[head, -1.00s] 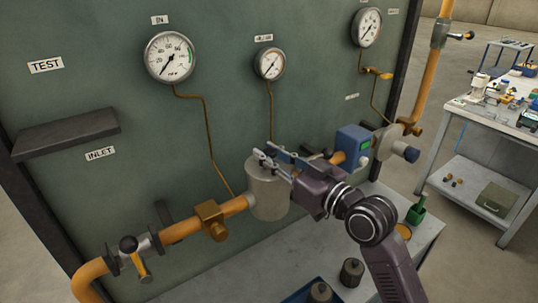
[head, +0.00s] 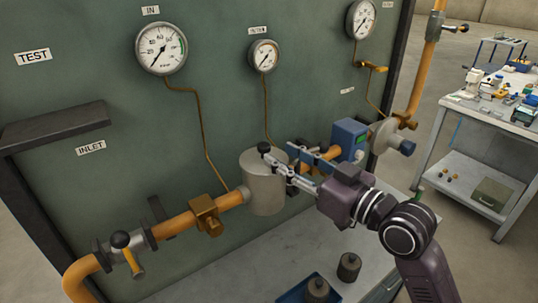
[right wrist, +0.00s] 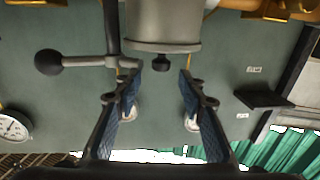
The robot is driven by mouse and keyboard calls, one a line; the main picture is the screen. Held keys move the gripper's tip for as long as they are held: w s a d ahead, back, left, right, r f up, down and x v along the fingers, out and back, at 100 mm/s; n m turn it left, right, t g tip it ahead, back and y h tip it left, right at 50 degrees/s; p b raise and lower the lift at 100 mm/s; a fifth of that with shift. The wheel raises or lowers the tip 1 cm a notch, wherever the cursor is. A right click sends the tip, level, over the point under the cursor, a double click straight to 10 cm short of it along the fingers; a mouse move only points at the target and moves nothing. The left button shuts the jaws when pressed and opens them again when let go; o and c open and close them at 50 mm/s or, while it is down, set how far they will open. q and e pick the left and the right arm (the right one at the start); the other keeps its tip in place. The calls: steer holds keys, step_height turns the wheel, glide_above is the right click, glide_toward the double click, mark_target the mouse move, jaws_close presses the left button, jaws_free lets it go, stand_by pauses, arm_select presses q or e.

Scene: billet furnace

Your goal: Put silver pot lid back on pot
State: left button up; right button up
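The silver pot (head: 264,188) is an upright cylinder in the orange pipe line. Its lid (right wrist: 160,47) lies on its top and looks level in the upside-down right wrist view. The lid's black knob (head: 264,147) stands up in the middle; it also shows in the right wrist view (right wrist: 162,63). My right gripper (head: 281,154) is open and empty, with its fingers at the right of the knob. In the right wrist view the fingertips (right wrist: 163,76) are spread, with the knob just beyond the gap. My left gripper is not in view.
A black-ball lever (right wrist: 48,62) is close to one finger. A blue box (head: 349,139) and valve are right of the pot. Pressure gauges (head: 161,48) hang on the green panel. A blue tray (head: 295,291) and dark weights (head: 349,266) are on the bench below.

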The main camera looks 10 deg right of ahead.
steer(key=b+v, duration=0.1)
steer(key=v, duration=0.4)
steer(key=shift+s, duration=0.2)
stand_by(0.8)
